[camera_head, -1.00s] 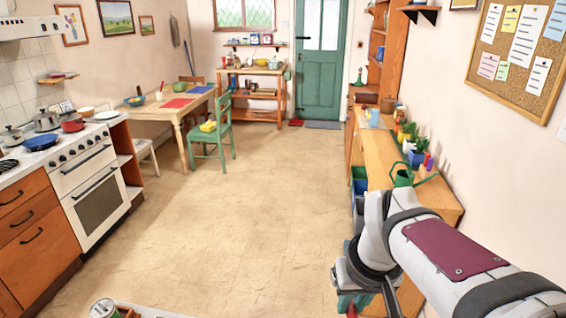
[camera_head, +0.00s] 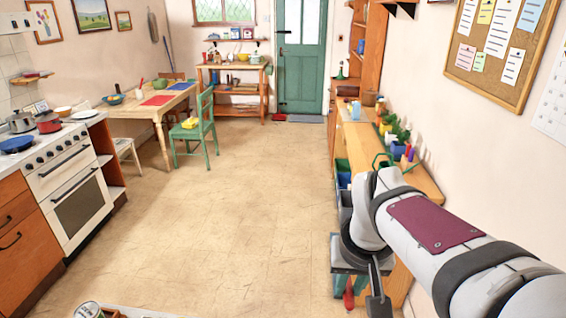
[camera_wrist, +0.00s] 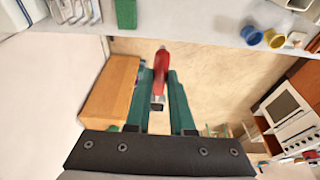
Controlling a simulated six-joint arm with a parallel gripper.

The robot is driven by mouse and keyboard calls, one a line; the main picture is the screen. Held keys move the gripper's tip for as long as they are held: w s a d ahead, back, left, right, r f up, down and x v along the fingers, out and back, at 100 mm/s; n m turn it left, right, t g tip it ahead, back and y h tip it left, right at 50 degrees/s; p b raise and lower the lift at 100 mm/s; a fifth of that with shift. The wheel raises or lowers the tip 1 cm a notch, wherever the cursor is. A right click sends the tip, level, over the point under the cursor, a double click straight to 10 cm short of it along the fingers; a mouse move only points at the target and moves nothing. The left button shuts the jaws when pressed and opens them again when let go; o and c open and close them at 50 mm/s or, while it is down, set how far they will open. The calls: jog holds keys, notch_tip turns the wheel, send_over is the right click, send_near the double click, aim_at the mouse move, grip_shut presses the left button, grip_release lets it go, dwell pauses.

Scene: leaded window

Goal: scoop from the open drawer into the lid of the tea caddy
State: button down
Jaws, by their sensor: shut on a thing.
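My gripper (camera_head: 350,284) hangs low over the floor at the lower right in the head view, partly hidden by my wrist. In the wrist view its two green fingers (camera_wrist: 160,100) are shut on a slim red thing (camera_wrist: 161,65) with a grey end. The red thing also shows below the fingers in the head view (camera_head: 348,297). I cannot tell whether it is the scoop. I cannot make out the open drawer, the tea caddy or its lid.
A long wooden sideboard (camera_head: 425,190) with plants runs along the right wall. The wrist view shows a pale surface (camera_wrist: 185,18) with silver cutlery (camera_wrist: 75,10), a blue cup (camera_wrist: 251,36) and a yellow cup (camera_wrist: 275,40). The middle of the floor (camera_head: 230,200) is clear.

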jog(key=s+a+f, duration=0.2)
jog(key=a+f, duration=0.1)
jog(key=a, duration=0.5)
jog(key=s+a+f, duration=0.3)
jog(key=a, duration=0.6)
jog(key=s+a+f, duration=0.3)
jog(key=s+a, duration=0.4)
jog(key=s+a+f, duration=0.3)
jog(key=s+a, duration=0.3)
jog(key=s, duration=0.2)
jog(key=w+r+g, duration=0.3)
jog(key=w+g, duration=0.6)
jog(key=g, duration=0.4)
jog(key=shift+w+a+r, duration=0.15)
jog(key=shift+w+a, duration=0.05)
jog(key=shift+w, duration=0.1)
jog(key=shift+r, duration=2.55)
